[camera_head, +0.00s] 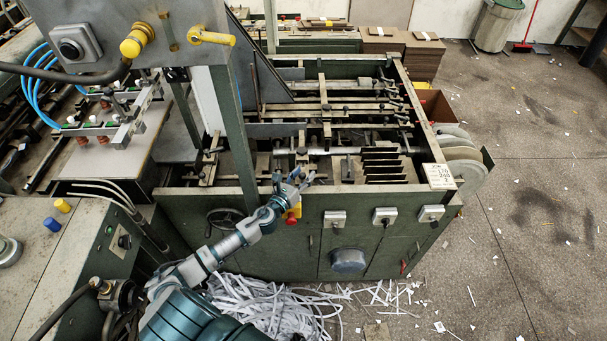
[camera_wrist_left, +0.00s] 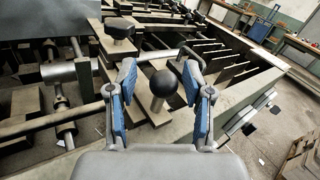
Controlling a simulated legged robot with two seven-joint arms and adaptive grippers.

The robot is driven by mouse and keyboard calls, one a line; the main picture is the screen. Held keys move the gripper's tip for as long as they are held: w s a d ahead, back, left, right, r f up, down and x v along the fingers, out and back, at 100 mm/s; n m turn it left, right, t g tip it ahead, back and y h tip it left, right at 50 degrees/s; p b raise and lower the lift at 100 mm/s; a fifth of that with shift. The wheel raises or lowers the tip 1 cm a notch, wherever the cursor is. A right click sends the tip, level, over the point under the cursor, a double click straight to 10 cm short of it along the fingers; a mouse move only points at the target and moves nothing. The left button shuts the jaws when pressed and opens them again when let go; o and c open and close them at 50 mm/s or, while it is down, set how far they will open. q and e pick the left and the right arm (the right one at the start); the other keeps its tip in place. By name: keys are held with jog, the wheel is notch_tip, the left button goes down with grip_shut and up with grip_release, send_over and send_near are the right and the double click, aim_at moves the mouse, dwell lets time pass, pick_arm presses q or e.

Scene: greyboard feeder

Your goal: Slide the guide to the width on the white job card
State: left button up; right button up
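The white job card (camera_head: 440,176) lies on the right front corner of the green machine and reads roughly "JOB 170 240 2"; the print is small. My left gripper (camera_head: 300,178) is over the machine's front edge, left of the card. In the left wrist view, my left gripper (camera_wrist_left: 161,100) is open, with blue pads on either side of a black ball knob (camera_wrist_left: 163,83) on a short metal post. A gap shows between the knob and each pad. The post rises from a flat metal bar, seemingly part of the guide. The right gripper is not in view.
A row of dark upright plates (camera_head: 384,165) stands right of the gripper. A black star knob (camera_wrist_left: 119,28) is just beyond the ball knob. A red and yellow stop button (camera_head: 293,212) is on the front panel below. Paper strips (camera_head: 270,305) lie on the floor.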

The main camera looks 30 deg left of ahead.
pick_arm(q)
jog(key=shift+w+a, duration=0.1)
jog(key=shift+a, duration=0.15)
jog(key=shift+s, duration=0.2)
jog(key=s, duration=1.1)
jog(key=shift+s+a, duration=0.3)
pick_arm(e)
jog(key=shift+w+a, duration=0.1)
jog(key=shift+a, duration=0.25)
pick_arm(q)
jog(key=shift+f, duration=0.1)
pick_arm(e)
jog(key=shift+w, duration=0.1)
